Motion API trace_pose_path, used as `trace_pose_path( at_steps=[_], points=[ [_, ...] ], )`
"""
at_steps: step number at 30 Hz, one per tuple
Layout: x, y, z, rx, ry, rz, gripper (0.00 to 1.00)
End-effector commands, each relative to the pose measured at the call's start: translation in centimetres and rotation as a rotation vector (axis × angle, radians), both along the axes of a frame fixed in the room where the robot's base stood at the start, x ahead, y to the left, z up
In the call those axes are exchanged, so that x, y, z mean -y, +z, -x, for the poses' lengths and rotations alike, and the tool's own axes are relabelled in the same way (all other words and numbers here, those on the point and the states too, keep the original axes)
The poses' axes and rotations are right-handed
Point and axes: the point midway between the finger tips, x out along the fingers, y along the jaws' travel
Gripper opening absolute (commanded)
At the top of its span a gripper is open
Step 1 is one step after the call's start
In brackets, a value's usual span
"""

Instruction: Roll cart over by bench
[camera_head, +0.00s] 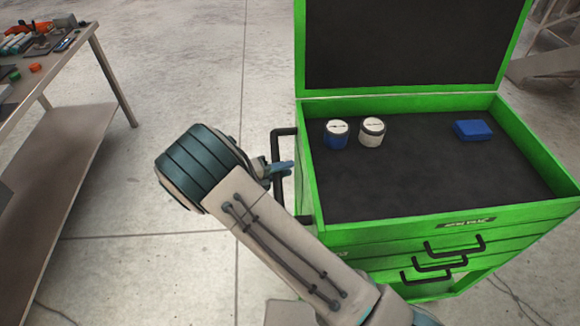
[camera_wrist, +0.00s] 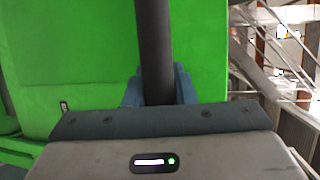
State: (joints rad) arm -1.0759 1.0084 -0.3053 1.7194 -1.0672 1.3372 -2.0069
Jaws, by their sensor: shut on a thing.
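The green cart (camera_head: 420,222) stands at the right in the head view, with its lid raised and several black-handled drawers in front. A black push handle (camera_head: 280,200) is on its left side. My gripper (camera_head: 281,170) is at that handle, shut on it. In the wrist view the handle (camera_wrist: 154,45) runs upright between the blue fingers of my gripper (camera_wrist: 158,88), with the cart's green side (camera_wrist: 85,60) behind it. The bench (camera_head: 60,135) stands at the left in the head view, apart from the cart, with open floor between them.
Two small round containers, one blue and white (camera_head: 336,134) and one cream (camera_head: 372,131), and a blue box (camera_head: 473,130) lie in the cart's open top. Tools, including an orange one (camera_head: 30,28), lie on the bench. Bare concrete floor (camera_head: 190,80) is clear between bench and cart.

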Motion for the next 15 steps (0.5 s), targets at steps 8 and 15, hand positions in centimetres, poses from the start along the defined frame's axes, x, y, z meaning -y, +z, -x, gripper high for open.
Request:
trace_pose_path(
  at_steps=[8,15],
  points=[
    [0.0,0.0,-0.1,0.0,0.002,-0.004,0.4],
    [0.5,0.0,-0.3,0.001,-0.006,-0.001,0.45]
  ],
)
